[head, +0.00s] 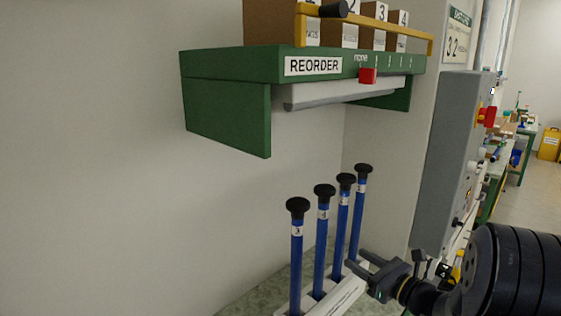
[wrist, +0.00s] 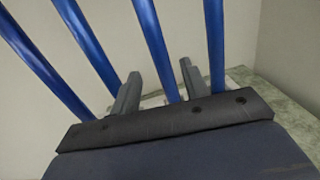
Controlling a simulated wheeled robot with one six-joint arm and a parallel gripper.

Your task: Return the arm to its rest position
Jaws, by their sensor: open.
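My gripper (head: 367,266) is at the lower right of the head view, its two fingers pointing left toward a row of blue rods with black knobs. The rods stand upright in a white holder (head: 350,290). The nearest rod (head: 296,265) is at the left and the farthest rod (head: 359,215) at the right. In the wrist view my gripper (wrist: 158,82) is open, and one blue rod (wrist: 155,50) shows between its fingers. I cannot tell whether the rod is within the jaws or beyond them. My dark arm runs off to the lower right.
A green shelf (head: 225,65) marked REORDER is on the wall above the rods, with several boxes behind a yellow rail (head: 365,28) and a red slider (head: 367,76). A grey control panel (head: 450,165) stands at the right. Open floor shows at the far right.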

